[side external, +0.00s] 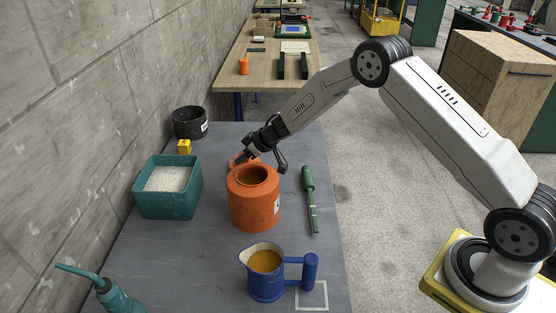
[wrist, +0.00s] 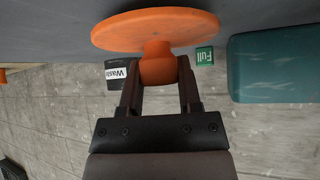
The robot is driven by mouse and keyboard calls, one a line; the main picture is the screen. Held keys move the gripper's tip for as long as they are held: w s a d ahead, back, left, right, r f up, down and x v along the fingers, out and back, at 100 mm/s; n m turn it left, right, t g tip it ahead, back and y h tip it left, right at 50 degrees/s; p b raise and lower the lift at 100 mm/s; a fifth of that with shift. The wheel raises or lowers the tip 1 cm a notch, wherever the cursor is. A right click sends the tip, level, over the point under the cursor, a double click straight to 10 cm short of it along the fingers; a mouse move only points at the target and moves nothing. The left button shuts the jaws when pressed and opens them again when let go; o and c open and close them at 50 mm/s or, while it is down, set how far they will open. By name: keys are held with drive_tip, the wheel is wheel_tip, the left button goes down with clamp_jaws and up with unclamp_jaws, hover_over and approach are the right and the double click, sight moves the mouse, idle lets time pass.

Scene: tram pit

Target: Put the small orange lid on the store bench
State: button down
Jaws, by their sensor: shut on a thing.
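The small orange lid (wrist: 155,30) is a round disc with a knob. In the wrist view my gripper (wrist: 160,75) is shut on the knob, with the disc beyond the fingertips. In the side view the lid (side external: 235,160) is partly hidden behind the orange pot (side external: 254,208), and my gripper (side external: 246,156) is behind the pot's rim. The pot stands open on the grey bench (side external: 190,250). I cannot tell whether the lid touches the bench. No marking shows which bench is the store bench.
Around the pot stand a teal bin of white grains (side external: 167,200), a black tub (side external: 190,123), a yellow block (side external: 184,146), a green screwdriver (side external: 309,198), a blue jug (side external: 266,283) and a teal oil can (side external: 115,297). A wooden bench (side external: 262,60) with tools stands behind. A concrete wall (side external: 90,110) borders the left.

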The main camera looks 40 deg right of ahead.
drive_tip(key=shift+f, duration=0.6)
drive_tip(key=shift+f, duration=0.15)
drive_tip(key=shift+c, duration=1.4)
unclamp_jaws()
drive_tip(key=shift+v, duration=0.85)
drive_tip(key=v, duration=1)
drive_tip(key=shift+r, duration=0.25)
drive_tip(key=shift+s, duration=0.1)
